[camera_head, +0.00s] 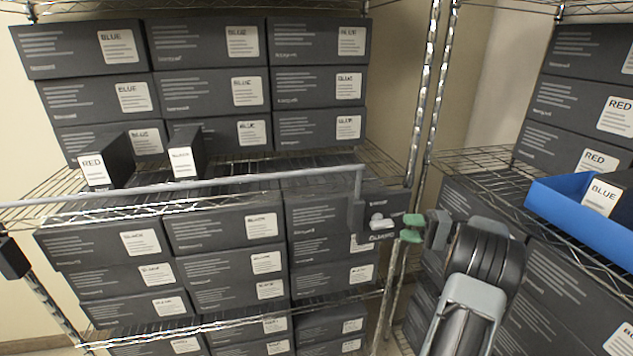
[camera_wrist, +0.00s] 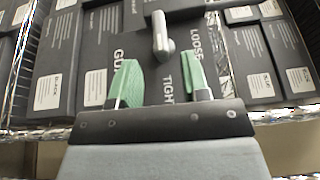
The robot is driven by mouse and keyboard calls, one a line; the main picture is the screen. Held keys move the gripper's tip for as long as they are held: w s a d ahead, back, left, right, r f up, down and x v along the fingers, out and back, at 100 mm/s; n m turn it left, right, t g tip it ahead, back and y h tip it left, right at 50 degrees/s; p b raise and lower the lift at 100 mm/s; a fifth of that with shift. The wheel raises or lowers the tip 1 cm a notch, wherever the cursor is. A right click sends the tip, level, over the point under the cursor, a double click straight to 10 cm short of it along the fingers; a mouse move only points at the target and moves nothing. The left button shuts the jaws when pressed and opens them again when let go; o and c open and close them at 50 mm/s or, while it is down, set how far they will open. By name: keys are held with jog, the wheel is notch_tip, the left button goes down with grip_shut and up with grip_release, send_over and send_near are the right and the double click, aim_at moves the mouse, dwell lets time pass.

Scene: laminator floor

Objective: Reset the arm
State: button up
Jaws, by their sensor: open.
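My gripper (camera_head: 412,228) is in front of the shelf post, right of centre in the head view. In the wrist view my gripper (camera_wrist: 160,76) shows two green fingers spread apart with nothing between them. Beyond the fingertips is a light grey lever (camera_wrist: 162,35) on a dark panel (camera_wrist: 100,50) lettered LOOSE and TIGHT. The lever stands apart from both fingers, roughly upright in that view. In the head view the lever (camera_head: 380,222) shows just left of my gripper. My arm comes in from the lower right.
A wire shelf on the left holds dark boxes with BLUE (camera_head: 203,95) and BLACK labels. A box labelled RED (camera_head: 105,161) stands on its middle level. A grey rail (camera_head: 200,189) runs along the shelf front. A blue bin (camera_head: 575,211) is on the right shelf.

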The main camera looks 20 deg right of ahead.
notch_tip(320, 180, down, 7)
jog(key=m+g+h, duration=0.1)
jog(key=m+h, duration=0.3)
jog(key=s+a+f+g+h+p, duration=0.15)
jog(key=s+a+g+h, duration=0.3)
jog(key=a, duration=0.55)
jog(key=s+a+r+n+h+p, duration=0.1)
jog(key=s+a+r+n+h, duration=0.2)
jog(key=a, duration=0.7)
jog(key=s+a+r+n+h+p, duration=0.2)
jog(key=s+a+r+n+h, duration=0.2)
jog(key=a, duration=0.6)
notch_tip(320, 180, up, 3)
jog(key=s+n, duration=0.2)
jog(key=n, duration=0.1)
jog(key=shift+s, duration=0.3)
